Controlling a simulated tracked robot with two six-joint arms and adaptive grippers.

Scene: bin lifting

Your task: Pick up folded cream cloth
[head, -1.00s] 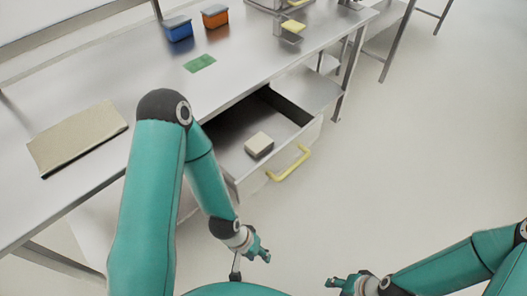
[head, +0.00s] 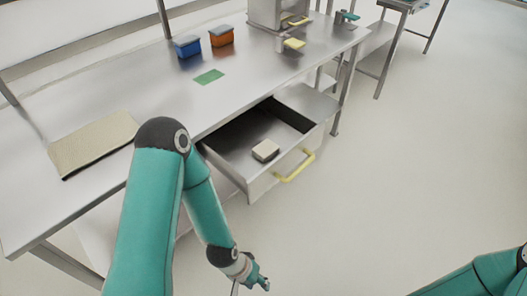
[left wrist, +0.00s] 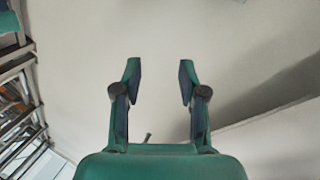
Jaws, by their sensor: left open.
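A small folded cream cloth (head: 265,150) lies in the open drawer (head: 233,170) under the steel table, towards the drawer's front. My left gripper (head: 262,281) is low in the head view, in front of and below the drawer, apart from the cloth. In the left wrist view its two fingers (left wrist: 160,85) stand wide apart with nothing between them. The cloth does not show in the left wrist view. Of my right side only part of the arm shows at the lower right of the head view; its gripper is out of frame.
The drawer has a yellow handle (head: 296,165). On the steel table (head: 150,75) are a beige mat (head: 92,143), a green patch (head: 209,76), a blue bin (head: 188,46) and an orange bin (head: 222,36). The floor to the right is clear.

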